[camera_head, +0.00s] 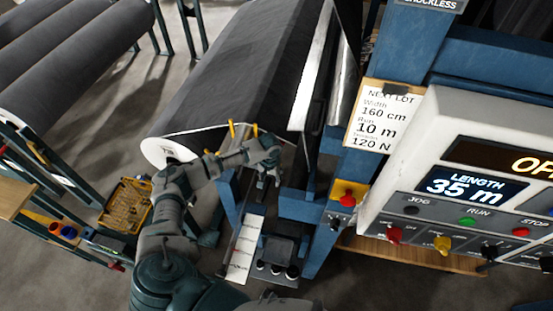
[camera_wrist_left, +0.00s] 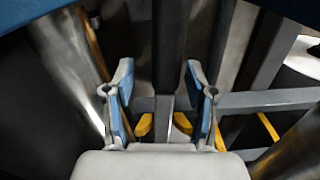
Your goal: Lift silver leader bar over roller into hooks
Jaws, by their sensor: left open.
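My left gripper (camera_head: 268,172) hangs beside the end of a large grey roll (camera_head: 240,70), near the blue machine frame. In the left wrist view its two blue-padded fingers (camera_wrist_left: 159,95) are apart, with a dark upright beam visible between them and nothing clearly held. A bright silver strip (camera_head: 308,75) runs along the roll's right side; I cannot tell whether it is the leader bar. A shiny roller (camera_head: 345,80) stands just right of it. Shiny metal also shows at the left (camera_wrist_left: 62,65) of the wrist view. I cannot clearly identify the hooks. My right gripper is out of view.
A control panel (camera_head: 480,120) and blue posts (camera_head: 395,50) crowd the right. A yellow crate (camera_head: 125,205) sits at lower left, near a rack of grey rolls (camera_head: 70,60). A white scale strip (camera_head: 243,250) lies below the gripper. Bare floor shows between the rolls.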

